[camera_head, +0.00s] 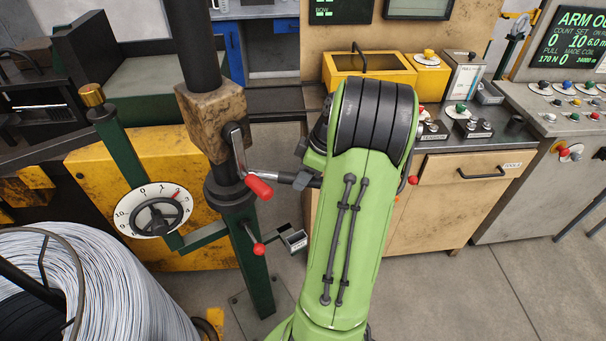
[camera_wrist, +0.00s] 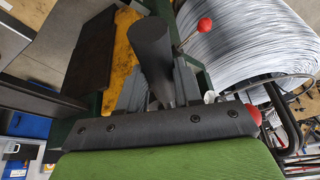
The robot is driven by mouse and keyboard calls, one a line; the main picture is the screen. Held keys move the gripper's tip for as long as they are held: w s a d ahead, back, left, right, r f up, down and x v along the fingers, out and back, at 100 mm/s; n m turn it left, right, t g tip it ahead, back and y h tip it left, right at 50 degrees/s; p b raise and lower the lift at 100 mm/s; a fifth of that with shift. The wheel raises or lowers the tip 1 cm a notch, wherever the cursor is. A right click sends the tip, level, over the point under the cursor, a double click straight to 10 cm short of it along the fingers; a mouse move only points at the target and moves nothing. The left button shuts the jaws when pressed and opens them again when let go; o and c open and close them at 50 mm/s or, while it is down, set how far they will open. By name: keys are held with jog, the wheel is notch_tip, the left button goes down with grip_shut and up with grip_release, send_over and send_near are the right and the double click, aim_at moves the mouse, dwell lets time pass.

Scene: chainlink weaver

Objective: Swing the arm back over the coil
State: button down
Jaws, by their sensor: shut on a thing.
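The coil of pale wire (camera_head: 125,285) stands at the lower left in the head view. It also shows at the upper right in the wrist view (camera_wrist: 245,45). A dark green post (camera_head: 250,250) rises beside it, with a rusty block (camera_head: 212,120), a red-handled crank (camera_head: 258,187) and a red-knobbed lever (camera_head: 258,249). In the wrist view my gripper (camera_wrist: 162,92) is shut on a dark grey cylinder (camera_wrist: 150,50), whose far end is free. In the head view my green arm hides most of the gripper, and I cannot make out its hold there.
A dial (camera_head: 153,209) and a brass-knobbed bar (camera_head: 92,95) are mounted by the yellow machine body (camera_head: 90,165). A bench (camera_head: 460,185) with a yellow box (camera_head: 368,72) and control buttons stands behind my arm. Clear floor (camera_head: 420,300) lies at the lower right.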

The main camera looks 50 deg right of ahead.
jog(key=shift+s+a+f+m+b, duration=0.15)
jog(key=shift+a+f+m+b, duration=0.1)
jog(key=shift+a+m+b, duration=0.4)
jog(key=a, duration=0.1)
jog(key=s+a+m+h+b, duration=0.1)
jog(key=a, duration=0.1)
jog(key=shift+s+a+r, duration=0.1)
jog(key=shift+r, duration=0.05)
jog(key=c, duration=1.1)
grip_release()
jog(key=shift+c, duration=0.2)
jog(key=o, duration=0.4)
jog(key=shift+r, duration=0.1)
jog(key=shift+c, duration=0.2)
jog(key=p+v, duration=0.5)
jog(key=v, duration=1)
jog(key=shift+s+r, duration=0.25)
jog(key=shift+s, duration=0.1)
